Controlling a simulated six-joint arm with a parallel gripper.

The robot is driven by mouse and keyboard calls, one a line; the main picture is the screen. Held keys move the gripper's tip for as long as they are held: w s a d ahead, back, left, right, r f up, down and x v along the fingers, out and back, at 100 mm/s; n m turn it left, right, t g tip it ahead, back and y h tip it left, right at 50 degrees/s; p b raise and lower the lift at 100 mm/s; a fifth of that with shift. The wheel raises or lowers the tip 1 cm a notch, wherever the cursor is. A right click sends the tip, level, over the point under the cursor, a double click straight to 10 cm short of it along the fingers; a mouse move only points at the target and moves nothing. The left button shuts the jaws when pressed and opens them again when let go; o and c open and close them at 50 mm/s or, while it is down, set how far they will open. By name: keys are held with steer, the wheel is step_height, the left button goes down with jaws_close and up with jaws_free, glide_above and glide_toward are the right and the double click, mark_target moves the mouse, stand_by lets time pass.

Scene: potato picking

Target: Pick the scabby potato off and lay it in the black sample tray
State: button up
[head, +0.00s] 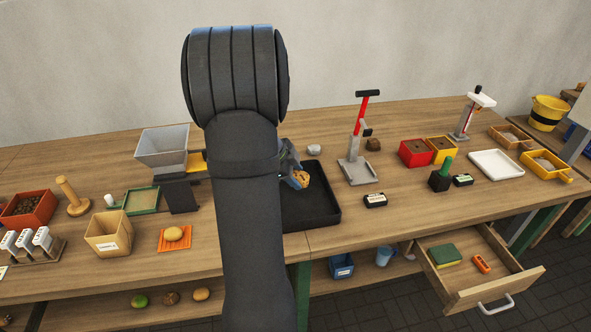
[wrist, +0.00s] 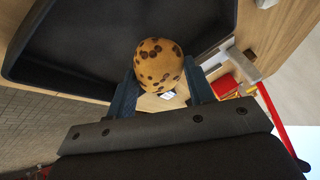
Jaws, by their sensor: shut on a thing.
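The scabby potato (wrist: 160,65) is tan with dark brown spots. My gripper (wrist: 158,82) is shut on it, with one finger on each side, in the wrist view. In the head view the potato (head: 302,179) shows at the fingertips, just right of my arm. The black sample tray (head: 325,214) lies on the bench, partly hidden behind my arm. The potato appears over the tray's area in the head view; its exact height above the tray floor cannot be told. The tray (wrist: 75,62) also fills the upper left of the wrist view.
A stand with a red handle (head: 359,171) and a small black labelled block (head: 375,200) stand right of the tray. A plain potato (head: 174,233) lies on an orange mat (head: 187,244) at left. An open drawer (head: 514,285) juts out at front right.

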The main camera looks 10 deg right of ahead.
steer(key=o, duration=1.1)
steer(key=v, duration=1.7)
steer(key=shift+r, duration=0.2)
steer(key=shift+w, duration=0.1)
